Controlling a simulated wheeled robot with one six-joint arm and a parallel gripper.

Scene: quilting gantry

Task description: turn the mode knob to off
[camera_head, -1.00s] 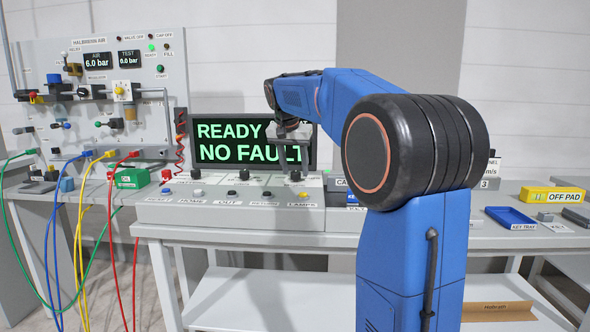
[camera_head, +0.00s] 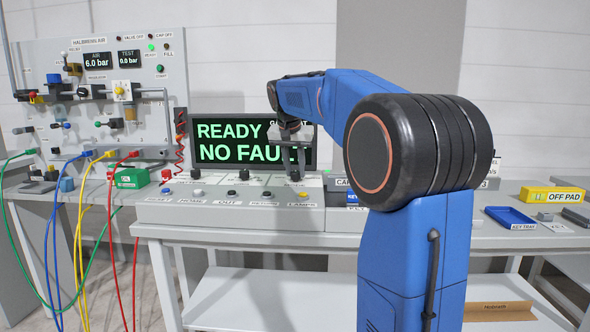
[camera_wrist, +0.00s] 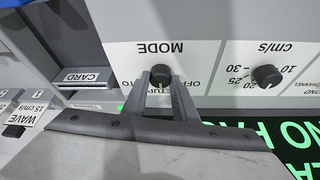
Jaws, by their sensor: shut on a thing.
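The mode knob (camera_wrist: 161,72) is small, round and black, on a light grey panel in the wrist view. The word MODE stands upside down beside it, with OFF and SETUP printed near it. My gripper (camera_wrist: 159,76) is shut on the knob, with one finger at each side. The fingers partly cover the knob and its nearby lettering, and I cannot tell its pointer position. In the head view my gripper (camera_head: 294,168) reaches down in front of the screen to the console.
A similar cm/s knob (camera_wrist: 266,75) stands beside the mode knob. A card slot (camera_wrist: 87,78) lies on the other side. The screen (camera_head: 225,153) behind the gripper reads READY, NO FAULT. Coloured hoses (camera_head: 85,220) hang at the left.

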